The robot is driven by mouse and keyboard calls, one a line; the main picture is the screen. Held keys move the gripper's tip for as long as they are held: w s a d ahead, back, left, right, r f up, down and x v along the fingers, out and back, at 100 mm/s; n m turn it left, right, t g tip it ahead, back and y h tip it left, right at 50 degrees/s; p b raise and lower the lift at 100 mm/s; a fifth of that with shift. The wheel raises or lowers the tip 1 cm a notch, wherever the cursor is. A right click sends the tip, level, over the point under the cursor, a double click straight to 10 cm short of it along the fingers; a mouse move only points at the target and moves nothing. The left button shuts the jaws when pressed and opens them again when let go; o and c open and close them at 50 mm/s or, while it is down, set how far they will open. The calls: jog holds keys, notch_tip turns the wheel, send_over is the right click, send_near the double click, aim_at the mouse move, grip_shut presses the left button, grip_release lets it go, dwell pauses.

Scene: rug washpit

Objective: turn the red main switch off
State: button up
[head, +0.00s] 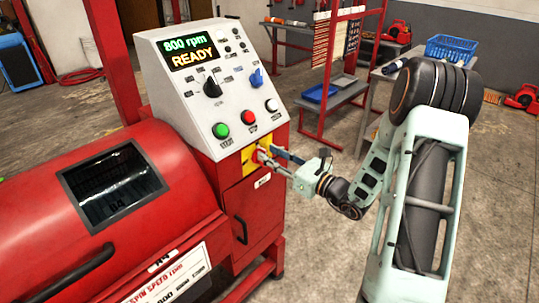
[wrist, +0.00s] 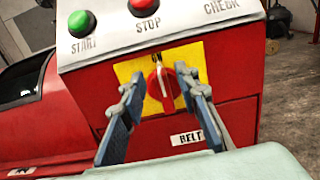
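The red main switch (wrist: 160,84) is a round knob with a pale pointer mark standing nearly upright. It sits on a yellow plate (wrist: 147,108) on the red machine's front, below the buttons. In the head view the switch (head: 256,156) is partly hidden by my gripper (head: 267,155). In the wrist view my gripper (wrist: 158,81) is open, with one blue finger on each side of the knob. The fingertips are close to the plate; I cannot tell whether they touch the knob.
The sloped control panel (head: 167,97) above has a lit display (head: 192,53) reading "800 rpm READY". A green START button (wrist: 81,23) and a red STOP button (wrist: 143,7) are just above the switch. A red rack (head: 322,60) and a table with a blue basket (head: 452,48) stand behind.

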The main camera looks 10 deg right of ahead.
jog(key=shift+w+a, duration=0.25)
jog(key=shift+w, duration=0.1)
jog(key=shift+c, duration=0.3)
grip_shut()
